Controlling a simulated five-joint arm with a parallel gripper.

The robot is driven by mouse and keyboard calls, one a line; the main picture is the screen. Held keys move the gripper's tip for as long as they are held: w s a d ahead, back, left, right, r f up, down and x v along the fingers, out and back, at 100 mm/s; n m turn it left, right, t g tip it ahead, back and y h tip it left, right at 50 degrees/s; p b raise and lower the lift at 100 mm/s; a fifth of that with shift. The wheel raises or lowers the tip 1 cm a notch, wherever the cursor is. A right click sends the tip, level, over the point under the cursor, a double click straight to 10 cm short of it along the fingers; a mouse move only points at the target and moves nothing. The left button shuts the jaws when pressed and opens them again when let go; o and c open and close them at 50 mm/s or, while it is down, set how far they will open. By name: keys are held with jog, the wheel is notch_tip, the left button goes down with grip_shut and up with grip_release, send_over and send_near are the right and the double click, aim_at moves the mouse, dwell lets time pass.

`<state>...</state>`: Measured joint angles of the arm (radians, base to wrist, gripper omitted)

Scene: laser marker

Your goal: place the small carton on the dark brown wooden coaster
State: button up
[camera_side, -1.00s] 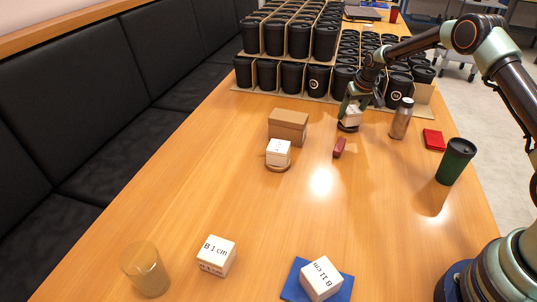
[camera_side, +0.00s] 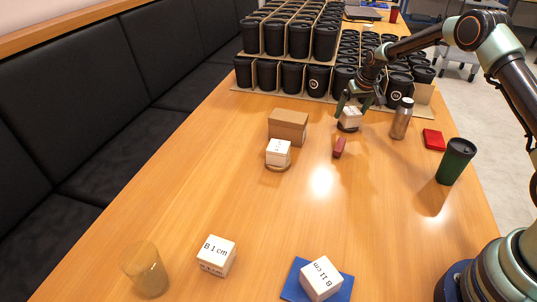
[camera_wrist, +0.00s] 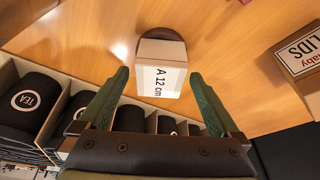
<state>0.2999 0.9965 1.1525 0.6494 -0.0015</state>
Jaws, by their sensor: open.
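The small white carton (camera_side: 350,117), marked "A 12 cm" in the wrist view (camera_wrist: 161,78), sits on the dark brown round coaster (camera_side: 346,128) at the far part of the table. The coaster's curved edge (camera_wrist: 164,34) shows behind the carton in the wrist view; the carton hides the rest. My gripper (camera_side: 352,103) is open just above and around the top of the carton. In the wrist view its two green fingers (camera_wrist: 159,76) are spread wide, with clear gaps on both sides of the carton.
Another white carton (camera_side: 278,152) stands on a lighter wooden coaster (camera_side: 278,168) beside a brown box (camera_side: 288,126). Rows of black cups (camera_side: 290,76) stand behind. The middle table is clear.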

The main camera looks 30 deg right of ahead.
jog(key=s+a+r+n, duration=0.1)
jog(key=s+a+r, duration=0.35)
jog(key=r, duration=0.25)
jog(key=s+a+r+t, duration=0.1)
jog(key=s+a+r, duration=0.2)
jog(key=s+r, duration=0.3)
jog(key=s+a+r+n, duration=0.1)
jog(key=s+a+r, duration=0.2)
jog(key=r, duration=0.6)
jog(key=s+a, duration=0.3)
jog(key=s, duration=0.5)
jog(key=s+a+n+y, duration=0.1)
jog(key=s+a, duration=0.3)
jog(key=s, duration=0.4)
jog(key=shift+a+f+t, duration=0.25)
jog(key=shift+f+t, duration=0.15)
